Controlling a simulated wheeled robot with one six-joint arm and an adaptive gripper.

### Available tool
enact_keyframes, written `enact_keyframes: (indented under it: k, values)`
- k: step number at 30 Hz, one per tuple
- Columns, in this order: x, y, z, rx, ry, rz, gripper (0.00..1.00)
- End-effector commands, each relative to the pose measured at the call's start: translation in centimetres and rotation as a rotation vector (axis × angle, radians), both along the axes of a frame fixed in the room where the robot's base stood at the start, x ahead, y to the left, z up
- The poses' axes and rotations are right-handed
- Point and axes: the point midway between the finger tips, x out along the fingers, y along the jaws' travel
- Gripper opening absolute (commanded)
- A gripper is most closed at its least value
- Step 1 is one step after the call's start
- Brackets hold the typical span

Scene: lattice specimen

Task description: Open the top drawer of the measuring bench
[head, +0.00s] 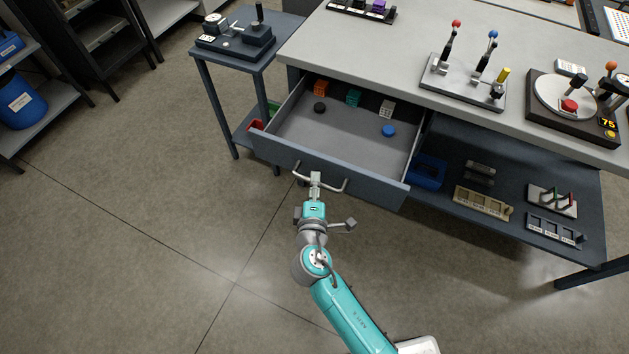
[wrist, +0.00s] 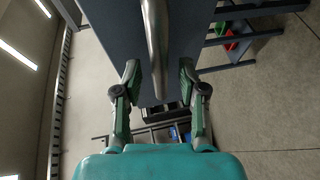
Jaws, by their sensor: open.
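The top drawer (head: 290,165) of the measuring bench (head: 400,62) stands pulled out, its inside in plain view. Its bar handle (head: 333,186) is on the grey-blue front. In the drawer lie an orange block (head: 321,87), a teal block (head: 353,97), a white lattice cube (head: 386,108), a black puck (head: 319,107) and a blue puck (head: 388,130). My gripper (head: 315,178) is at the handle's middle. In the wrist view, the open fingers (wrist: 160,85) stand on either side of the handle bar (wrist: 156,45); contact cannot be told.
A side table (head: 203,62) with a dark device (head: 236,38) stands left of the bench. The bench top holds a lever panel (head: 462,82) and a turntable device (head: 570,100). A lower shelf (head: 540,215) carries trays and racks. The floor (head: 130,200) at left is clear.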

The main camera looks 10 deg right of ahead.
Motion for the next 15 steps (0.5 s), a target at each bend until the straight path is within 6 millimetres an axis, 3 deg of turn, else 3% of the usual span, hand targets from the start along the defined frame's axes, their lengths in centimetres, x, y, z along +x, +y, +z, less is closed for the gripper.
enact_keyframes:
  k: [9, 15]
  values:
    - [-6.2, 1.5, 1.0, -0.001, 0.003, 0.006, 0.41]
    - [-8.8, 2.2, 1.6, -0.001, 0.001, 0.004, 0.41]
